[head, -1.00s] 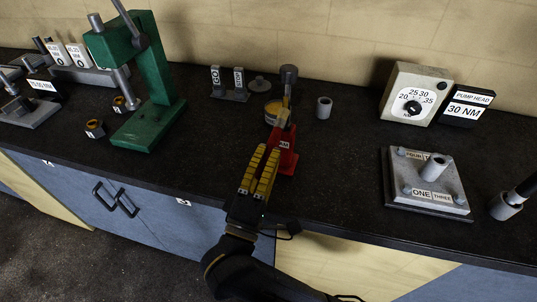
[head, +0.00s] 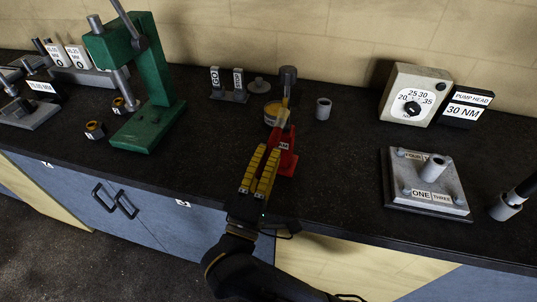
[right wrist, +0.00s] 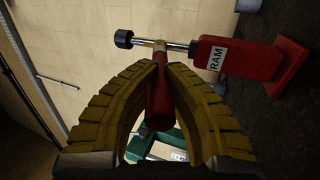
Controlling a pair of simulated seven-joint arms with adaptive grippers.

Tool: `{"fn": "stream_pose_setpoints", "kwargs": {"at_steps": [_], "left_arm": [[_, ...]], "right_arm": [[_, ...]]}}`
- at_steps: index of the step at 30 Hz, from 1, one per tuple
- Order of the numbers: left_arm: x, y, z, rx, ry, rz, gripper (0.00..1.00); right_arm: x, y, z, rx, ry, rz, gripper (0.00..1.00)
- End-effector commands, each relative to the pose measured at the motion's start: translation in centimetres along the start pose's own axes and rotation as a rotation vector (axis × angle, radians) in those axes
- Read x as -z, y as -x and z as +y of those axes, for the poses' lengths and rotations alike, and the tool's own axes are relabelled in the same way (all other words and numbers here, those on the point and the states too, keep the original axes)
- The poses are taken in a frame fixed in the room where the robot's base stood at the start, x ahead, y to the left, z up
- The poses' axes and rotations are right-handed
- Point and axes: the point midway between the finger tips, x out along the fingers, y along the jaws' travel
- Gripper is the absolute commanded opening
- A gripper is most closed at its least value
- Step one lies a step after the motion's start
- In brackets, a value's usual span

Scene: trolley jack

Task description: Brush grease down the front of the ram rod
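The ram (head: 287,160) is a red block with a RAM label, standing on the bench. Its silver rod rises to a dark cap (head: 288,74); in the right wrist view the rod (right wrist: 178,45) lies sideways. My right gripper (head: 268,148) has its yellow fingers closed around a brush with a red handle (right wrist: 160,100). The brush's pale tip (right wrist: 160,45) is at the rod, between cap and red body, and appears to touch it. The grease tin (head: 271,113) stands just behind, partly hidden by the brush. My left gripper is not in view.
A green press (head: 150,90) stands left and GO gauge blocks (head: 228,93) stand behind. A grey cylinder (head: 323,108) is close right of the ram. A dial box (head: 413,95) and a bolt plate (head: 428,180) are farther right. The bench front is clear.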

Motion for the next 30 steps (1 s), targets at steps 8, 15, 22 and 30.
{"fn": "stream_pose_setpoints", "kwargs": {"at_steps": [8, 15, 22, 30], "left_arm": [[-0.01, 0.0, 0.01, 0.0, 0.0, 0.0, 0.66], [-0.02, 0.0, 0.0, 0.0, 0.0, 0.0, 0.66], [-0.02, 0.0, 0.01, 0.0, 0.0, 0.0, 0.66], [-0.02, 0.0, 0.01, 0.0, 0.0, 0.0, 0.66]], "right_arm": [[-0.01, 0.0, -0.02, 0.0, 0.0, 0.0, 0.0], [-0.05, 0.13, -0.46, 0.0, 0.001, 0.0, 0.0], [-0.08, 0.24, -0.78, 0.0, -0.001, 0.0, 0.0], [-0.07, 0.24, -0.78, 0.0, 0.0, 0.0, 0.0]]}}
